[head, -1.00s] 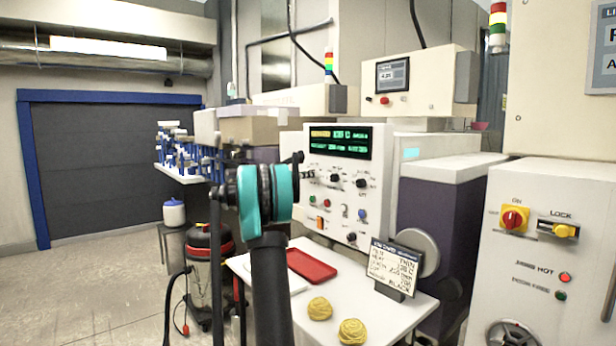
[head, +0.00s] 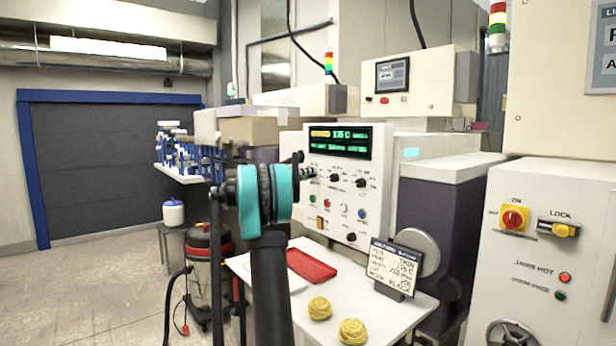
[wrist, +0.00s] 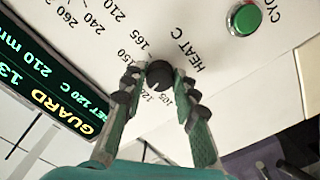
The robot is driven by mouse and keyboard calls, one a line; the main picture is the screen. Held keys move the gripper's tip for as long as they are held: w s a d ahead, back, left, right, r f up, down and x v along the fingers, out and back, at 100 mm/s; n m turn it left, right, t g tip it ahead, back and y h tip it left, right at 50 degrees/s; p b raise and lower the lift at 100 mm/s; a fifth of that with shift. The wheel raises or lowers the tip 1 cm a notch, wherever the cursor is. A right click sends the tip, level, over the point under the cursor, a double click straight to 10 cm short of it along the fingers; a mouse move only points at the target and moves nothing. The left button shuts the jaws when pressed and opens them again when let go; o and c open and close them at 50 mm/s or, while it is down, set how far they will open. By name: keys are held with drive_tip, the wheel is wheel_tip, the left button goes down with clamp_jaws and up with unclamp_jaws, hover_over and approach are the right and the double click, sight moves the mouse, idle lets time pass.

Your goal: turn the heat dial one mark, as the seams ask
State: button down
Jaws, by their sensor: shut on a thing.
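The heat dial is a small black knob (wrist: 158,73) on the cream panel, beside the lettering HEAT C in the wrist view. Marks such as 105, 120, 150 and 165 curve around it; a finger hides part of the scale. My gripper (wrist: 161,84) has one green, dark-padded finger on each side of the dial and is shut on it. The dial's exact pointer position is hard to read. The panel display (wrist: 45,85) reads GUARD, a number starting 13, SET 120 C and 210 mm. In the head view my gripper (head: 300,166) meets the panel's left side.
A green button (wrist: 245,19) sits near the dial. Other knobs and buttons fill the panel (head: 322,150). Below, a white table (head: 345,292) holds a red tray (head: 311,265), two yellow bundles (head: 319,308) and a recipe card (head: 396,262) that appears to read THIN, 120 C, 210 mm, BLACK.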

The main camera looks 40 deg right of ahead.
drive_tip(key=shift+n, duration=0.5)
drive_tip(key=c, duration=1.2)
unclamp_jaws()
drive_tip(key=shift+a, duration=0.1)
drive_tip(key=a, duration=0.8)
drive_tip(key=s+a, duration=0.1)
drive_tip(key=a, duration=0.3)
